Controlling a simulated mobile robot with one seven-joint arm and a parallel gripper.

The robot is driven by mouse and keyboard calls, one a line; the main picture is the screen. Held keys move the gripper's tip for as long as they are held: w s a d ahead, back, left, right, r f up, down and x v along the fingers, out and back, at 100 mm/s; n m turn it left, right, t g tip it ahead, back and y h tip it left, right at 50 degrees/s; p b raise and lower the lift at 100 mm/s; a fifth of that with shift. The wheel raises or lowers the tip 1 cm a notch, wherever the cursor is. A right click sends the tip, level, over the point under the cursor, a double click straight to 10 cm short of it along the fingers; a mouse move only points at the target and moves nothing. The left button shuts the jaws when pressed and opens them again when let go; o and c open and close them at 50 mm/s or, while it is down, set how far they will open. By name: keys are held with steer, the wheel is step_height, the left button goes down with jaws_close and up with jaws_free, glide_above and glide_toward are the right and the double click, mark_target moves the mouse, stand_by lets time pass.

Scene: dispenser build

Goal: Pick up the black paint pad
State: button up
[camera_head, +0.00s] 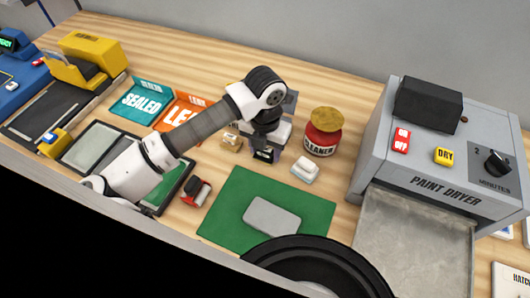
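My gripper (266,145) points down over the work table, between a small tan block and the red cleaner jar. A small dark block (265,155) with a pale mark shows right at its fingertips; it may be the black paint pad, but it is too small to be sure. I cannot tell if the fingers are around it or just above it. The wrist hides most of the fingers. A small red and black item (197,191) lies left of the green mat.
The green mat (228,185) carries a grey plate (271,217). A white block (305,170) and the cleaner jar (322,138) stand close right of my gripper. The grey paint dryer (440,186) fills the right side. Teal (141,101) and orange (183,113) trays lie left.

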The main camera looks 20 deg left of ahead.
steer(key=c, duration=0.3)
steer(key=shift+r, duration=0.1)
step_height(320, 180, up, 20)
steer(key=b, duration=0.3)
